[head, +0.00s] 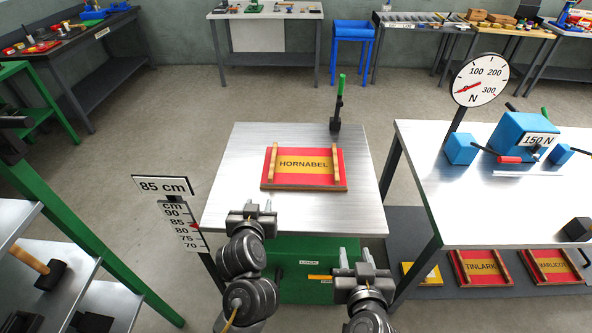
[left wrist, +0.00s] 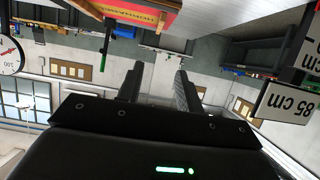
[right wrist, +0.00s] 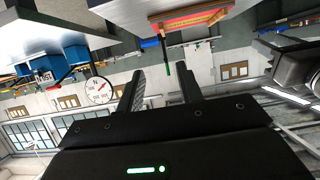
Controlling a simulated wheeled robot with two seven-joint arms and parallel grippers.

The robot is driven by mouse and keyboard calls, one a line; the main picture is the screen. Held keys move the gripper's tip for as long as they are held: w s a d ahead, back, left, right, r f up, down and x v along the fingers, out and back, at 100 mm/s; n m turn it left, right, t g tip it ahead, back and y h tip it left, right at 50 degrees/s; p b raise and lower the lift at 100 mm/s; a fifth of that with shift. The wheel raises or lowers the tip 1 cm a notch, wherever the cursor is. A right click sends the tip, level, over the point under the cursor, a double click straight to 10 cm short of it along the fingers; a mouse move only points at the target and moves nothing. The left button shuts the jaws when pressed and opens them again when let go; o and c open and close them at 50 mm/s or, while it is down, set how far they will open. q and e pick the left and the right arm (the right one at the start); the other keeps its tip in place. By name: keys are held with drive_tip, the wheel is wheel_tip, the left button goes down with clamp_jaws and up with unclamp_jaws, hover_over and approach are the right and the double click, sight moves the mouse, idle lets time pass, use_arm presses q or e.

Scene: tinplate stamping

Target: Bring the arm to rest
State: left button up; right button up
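My left gripper (head: 252,207) is at the front edge of the metal table (head: 235,160), its fingers apart with nothing between them. In the left wrist view its two fingers (left wrist: 158,88) also stand apart and empty. My right gripper (head: 355,258) is lower and nearer, in front of the table and its green cabinet. In the right wrist view its fingers (right wrist: 162,90) are apart and empty. A red and yellow HORNABEL plate (head: 303,168) with two wooden bars lies on the table, clear of both grippers.
A green-handled lever (head: 338,105) stands at the table's back edge. A height scale (head: 182,222) marked 85 cm stands at left. The right bench (head: 470,210) holds a blue 150 N device (head: 522,135) and a dial (head: 480,80). A shelf with a mallet (head: 45,270) is at lower left.

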idle(0.3)
